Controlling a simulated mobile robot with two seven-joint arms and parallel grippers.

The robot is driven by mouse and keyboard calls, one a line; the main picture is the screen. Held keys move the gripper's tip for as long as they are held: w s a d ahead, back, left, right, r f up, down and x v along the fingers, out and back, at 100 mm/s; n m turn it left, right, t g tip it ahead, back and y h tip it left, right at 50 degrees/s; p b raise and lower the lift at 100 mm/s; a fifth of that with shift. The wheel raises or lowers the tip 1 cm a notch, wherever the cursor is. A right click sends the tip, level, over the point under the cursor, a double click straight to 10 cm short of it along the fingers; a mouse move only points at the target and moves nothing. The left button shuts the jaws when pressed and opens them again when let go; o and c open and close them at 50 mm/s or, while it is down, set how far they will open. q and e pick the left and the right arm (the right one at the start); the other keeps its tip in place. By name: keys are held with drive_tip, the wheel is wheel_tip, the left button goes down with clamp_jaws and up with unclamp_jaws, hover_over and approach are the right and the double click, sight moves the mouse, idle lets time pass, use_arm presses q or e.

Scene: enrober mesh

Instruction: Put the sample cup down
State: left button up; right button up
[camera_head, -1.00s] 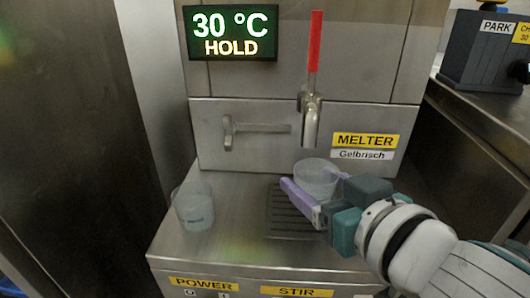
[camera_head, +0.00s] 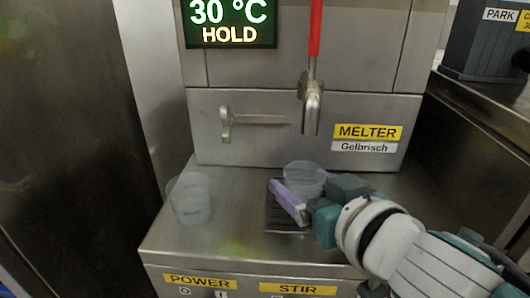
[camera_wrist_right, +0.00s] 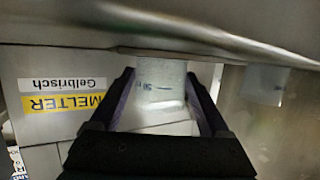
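The sample cup (camera_head: 304,174), clear and pale, is in my right gripper (camera_head: 308,200) over the dark drip grate (camera_head: 284,221), under the melter spout (camera_head: 312,108). A purple finger crosses its front, hiding the lower part. I cannot tell whether its base touches the grate. In the right wrist view the cup (camera_wrist_right: 160,86), with blue markings, sits between the tips of the two purple fingers (camera_wrist_right: 160,82), which appear to close on its sides. My left gripper is not in view.
A second clear cup (camera_head: 190,200) stands on the steel deck (camera_head: 235,240) to the left, with free deck between it and the grate. The spout has a red lever (camera_head: 315,28). A dark box (camera_head: 490,50) stands on the counter at the right.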

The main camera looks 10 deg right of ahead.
drive_tip(key=shift+o, duration=1.3)
drive_tip(key=shift+r, duration=0.15)
